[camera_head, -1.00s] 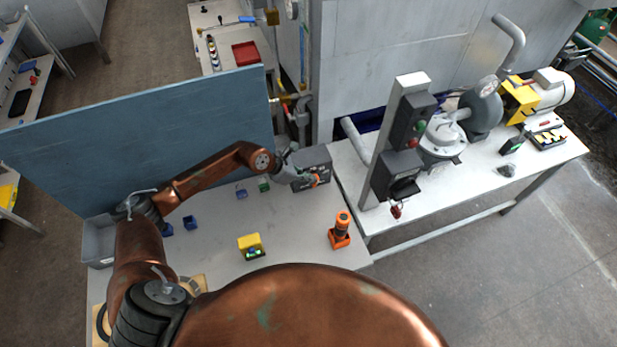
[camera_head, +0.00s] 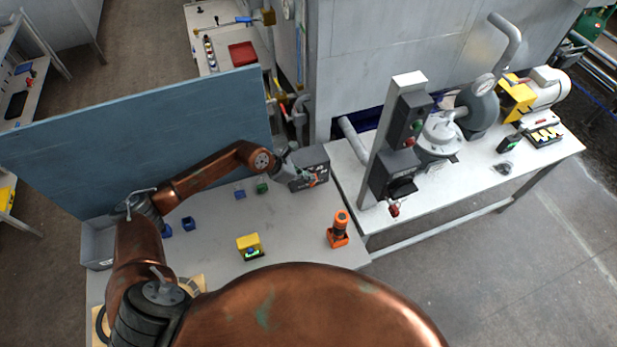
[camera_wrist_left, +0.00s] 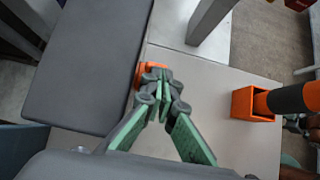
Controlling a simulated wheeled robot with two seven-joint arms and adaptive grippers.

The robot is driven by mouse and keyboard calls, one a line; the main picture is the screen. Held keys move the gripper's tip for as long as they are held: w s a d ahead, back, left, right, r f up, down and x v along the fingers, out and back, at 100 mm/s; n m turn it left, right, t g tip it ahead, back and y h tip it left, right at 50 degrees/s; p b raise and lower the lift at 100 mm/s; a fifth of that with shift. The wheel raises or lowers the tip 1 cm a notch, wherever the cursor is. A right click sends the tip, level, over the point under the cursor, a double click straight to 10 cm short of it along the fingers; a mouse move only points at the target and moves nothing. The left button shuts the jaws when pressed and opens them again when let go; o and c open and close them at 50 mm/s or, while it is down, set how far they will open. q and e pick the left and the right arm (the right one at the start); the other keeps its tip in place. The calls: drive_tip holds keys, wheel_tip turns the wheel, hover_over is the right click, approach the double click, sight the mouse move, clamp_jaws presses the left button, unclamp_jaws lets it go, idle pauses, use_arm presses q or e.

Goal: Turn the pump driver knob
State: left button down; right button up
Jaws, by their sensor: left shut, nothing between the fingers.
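The pump driver is a dark grey box (camera_head: 313,160) at the back right of the near table. It fills the upper left of the left wrist view (camera_wrist_left: 90,60). An orange knob (camera_wrist_left: 146,72) sits on the face of the box, partly hidden behind my fingers. My left gripper (camera_wrist_left: 162,80) is shut with nothing between its fingers. Its fingertips overlap the knob in the left wrist view; I cannot tell whether they touch it. In the head view the left gripper (camera_head: 305,180) is in front of the box's face. My right gripper is not in view.
An orange and black tool stands in an orange holder (camera_head: 338,240) on the table, right of the gripper. A yellow block (camera_head: 248,242) and small blue and green blocks (camera_head: 262,188) lie left. A blue panel (camera_head: 140,140) stands behind. The table's middle front is mostly clear.

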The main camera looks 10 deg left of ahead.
use_arm(q)
drive_tip(key=shift+r, duration=0.2)
idle(1.5)
drive_tip(key=shift+r+p, duration=0.45)
drive_tip(key=shift+r, duration=0.2)
